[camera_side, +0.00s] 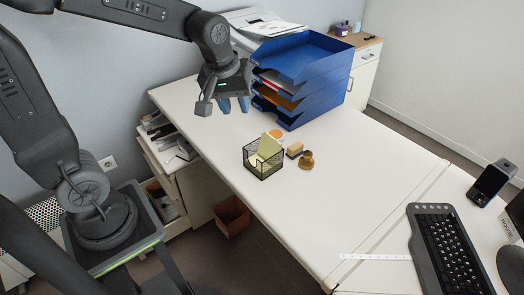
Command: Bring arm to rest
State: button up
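My gripper (234,104) is at the end of my arm, raised over the back left part of the white desk (330,200). Its blue fingertips point down with a small gap between them. Nothing shows between the fingers. It is in front of and left of the blue letter tray stack (310,85), close to it in the picture. I cannot tell whether they touch.
A black mesh holder (263,160) with yellow notes, a stamp (306,160) and a small wooden block (295,150) stand mid-desk. A printer (258,25) is behind. The desk's middle right is clear.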

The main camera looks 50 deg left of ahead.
jog(key=s+d+r+m+t, duration=0.1)
jog(key=s+r+m, duration=0.1)
jog(key=s+m, duration=0.2)
jog(key=s+d+r+m+t, duration=0.1)
jog(key=s+d+r+m, duration=0.1)
jog(key=s+m, duration=0.3)
jog(key=s, duration=0.4)
jog(key=shift+d+r+t, duration=0.15)
jog(key=shift+d+t, duration=0.05)
jog(key=shift+t, duration=0.2)
